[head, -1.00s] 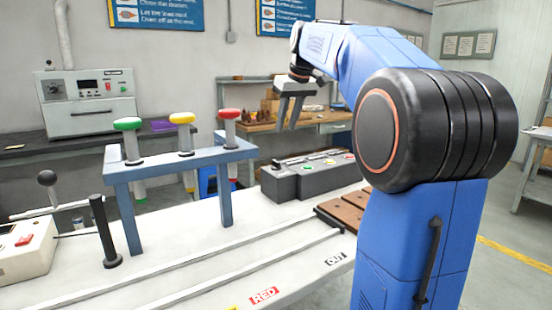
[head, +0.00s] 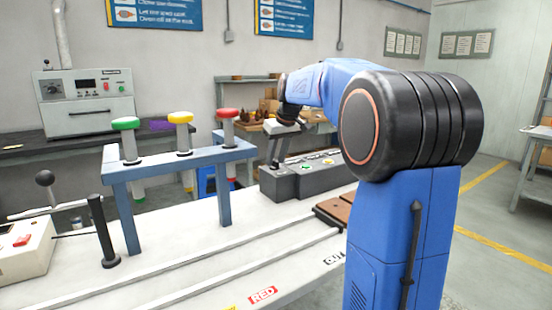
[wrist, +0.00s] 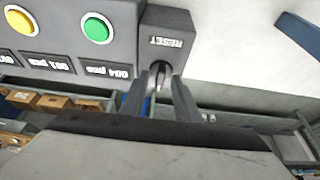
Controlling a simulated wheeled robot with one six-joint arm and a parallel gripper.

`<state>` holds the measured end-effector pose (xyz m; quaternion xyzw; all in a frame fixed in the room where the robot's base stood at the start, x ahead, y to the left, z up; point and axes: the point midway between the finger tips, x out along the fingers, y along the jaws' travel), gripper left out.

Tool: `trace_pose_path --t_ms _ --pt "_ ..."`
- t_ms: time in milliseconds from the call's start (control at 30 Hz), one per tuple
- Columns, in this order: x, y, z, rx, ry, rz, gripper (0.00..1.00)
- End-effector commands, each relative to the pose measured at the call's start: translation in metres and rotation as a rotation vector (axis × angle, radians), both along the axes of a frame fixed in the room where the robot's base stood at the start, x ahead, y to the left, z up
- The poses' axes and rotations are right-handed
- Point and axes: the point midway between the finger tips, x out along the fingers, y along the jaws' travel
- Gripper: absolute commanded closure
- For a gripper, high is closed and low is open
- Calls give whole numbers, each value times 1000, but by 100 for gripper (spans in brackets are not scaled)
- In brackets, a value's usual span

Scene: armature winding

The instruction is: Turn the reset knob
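Whether either finger touches the knob is unclear. In the head view my gripper (head: 271,163) points down at the near left end of the button box (head: 310,185). The knob cannot be made out there.
Beside RESET are a green button (wrist: 97,28) and a yellow button (wrist: 21,20) with labels. In the head view, a blue frame (head: 180,158) with coloured-top plungers stands left of the box. Brown blocks (head: 335,210) lie right of it. The white bench front is mostly clear.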

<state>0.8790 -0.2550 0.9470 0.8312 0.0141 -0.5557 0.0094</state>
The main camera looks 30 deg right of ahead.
Motion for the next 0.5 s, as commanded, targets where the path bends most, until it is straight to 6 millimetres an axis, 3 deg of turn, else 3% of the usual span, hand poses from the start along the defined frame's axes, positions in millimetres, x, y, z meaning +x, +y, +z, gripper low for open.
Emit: trace_pose_path --t_ms 267,400,500 --pt "1 0 -1 0 0 0 71" --pt "1 0 -1 0 0 0 100" --pt "1 0 -1 0 0 0 100"
